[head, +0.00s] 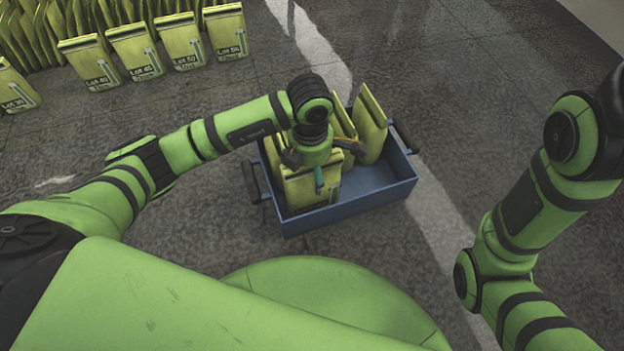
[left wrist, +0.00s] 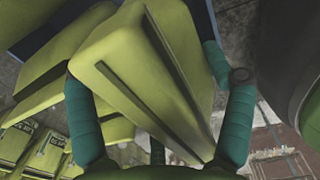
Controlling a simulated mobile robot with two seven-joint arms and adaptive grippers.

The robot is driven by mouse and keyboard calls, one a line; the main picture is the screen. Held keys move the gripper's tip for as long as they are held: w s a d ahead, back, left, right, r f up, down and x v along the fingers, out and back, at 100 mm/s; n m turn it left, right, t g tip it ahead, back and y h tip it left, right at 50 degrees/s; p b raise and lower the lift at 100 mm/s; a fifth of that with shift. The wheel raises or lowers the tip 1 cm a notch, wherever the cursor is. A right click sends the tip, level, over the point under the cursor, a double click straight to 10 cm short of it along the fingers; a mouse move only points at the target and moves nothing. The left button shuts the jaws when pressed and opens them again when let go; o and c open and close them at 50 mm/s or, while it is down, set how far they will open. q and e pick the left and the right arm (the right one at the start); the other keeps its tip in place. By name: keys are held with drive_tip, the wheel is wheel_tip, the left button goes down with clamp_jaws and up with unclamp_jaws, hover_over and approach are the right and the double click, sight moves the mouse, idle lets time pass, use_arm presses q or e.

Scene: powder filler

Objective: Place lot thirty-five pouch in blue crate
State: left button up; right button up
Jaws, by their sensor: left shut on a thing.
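The blue crate (head: 352,211) stands on the floor in the middle of the head view, with several yellow-green pouches upright or leaning inside. My left gripper (head: 320,172) is over the crate's left part. In the left wrist view its teal fingers (left wrist: 160,115) are shut on a yellow-green pouch (left wrist: 125,65), one on each side. The held pouch (head: 299,192) appears to be within the crate's left front area; whether it touches the bottom is hidden. Its lot number is not readable. My right gripper is out of view.
Pouches labelled Lot 40 (head: 92,63), Lot 45 (head: 181,44) and Lot 50 (head: 226,34) stand at the upper left, with Lot 30 (head: 14,88) apart from them. More pouches stand behind. The crate's right front is bare, and its black handles stick out.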

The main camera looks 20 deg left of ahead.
use_arm(q)
wheel_tip(320, 180, down, 3)
drive_tip(key=shift+b, duration=0.8)
drive_tip(key=shift+r, duration=0.1)
drive_tip(key=o, duration=1.4)
